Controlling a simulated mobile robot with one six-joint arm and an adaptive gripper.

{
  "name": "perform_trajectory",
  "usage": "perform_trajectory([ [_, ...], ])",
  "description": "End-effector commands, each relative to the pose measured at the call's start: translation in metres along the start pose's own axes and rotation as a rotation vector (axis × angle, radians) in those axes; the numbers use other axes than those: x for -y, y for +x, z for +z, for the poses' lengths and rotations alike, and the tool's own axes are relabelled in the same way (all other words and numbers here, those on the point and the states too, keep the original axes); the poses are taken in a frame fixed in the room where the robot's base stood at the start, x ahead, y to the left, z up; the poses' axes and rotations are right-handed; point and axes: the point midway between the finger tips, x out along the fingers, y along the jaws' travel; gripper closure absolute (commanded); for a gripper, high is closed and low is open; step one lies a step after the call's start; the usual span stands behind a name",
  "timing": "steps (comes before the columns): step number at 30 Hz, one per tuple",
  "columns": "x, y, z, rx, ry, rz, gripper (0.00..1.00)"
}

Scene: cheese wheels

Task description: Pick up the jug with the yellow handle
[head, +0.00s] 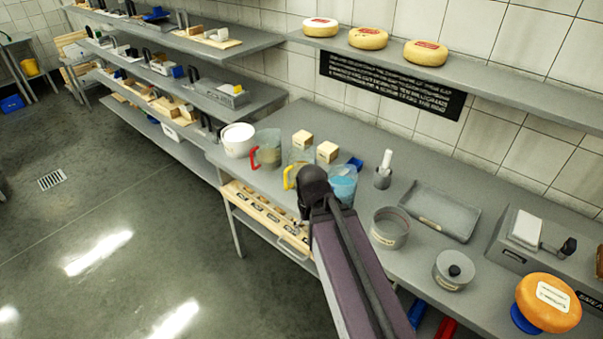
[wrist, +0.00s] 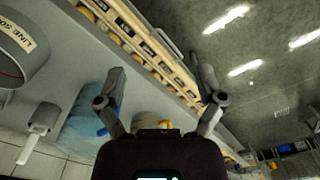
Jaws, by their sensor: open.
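The jug with the yellow handle (head: 288,177) stands on the grey counter, partly hidden behind my arm in the head view. In the wrist view a small yellow piece, likely its handle (wrist: 166,125), shows just above the dark gripper body, between the finger bases. My gripper (wrist: 161,75) is open, its two fingers spread wide with nothing between the tips. In the head view the wrist joint is in front of the jug, and the fingers are mostly hidden there. Contact with the jug cannot be told.
A red-handled jug (head: 267,151) stands left of it, beside a white tub (head: 238,139). A jug of blue liquid (head: 343,186) stands close on the right. Wooden blocks (head: 327,151) are behind. A wooden rack (head: 262,212) sits below the counter edge. Open floor lies in front.

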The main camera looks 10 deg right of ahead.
Motion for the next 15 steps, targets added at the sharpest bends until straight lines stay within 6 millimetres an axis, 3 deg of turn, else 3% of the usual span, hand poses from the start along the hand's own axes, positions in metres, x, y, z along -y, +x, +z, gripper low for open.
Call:
perform_trajectory([
  [8,0.004,-0.021,-0.049,0.0,-0.09,0.0,0.0],
  [15,0.002,-0.052,-0.129,0.0,-0.248,0.0,0.0],
])
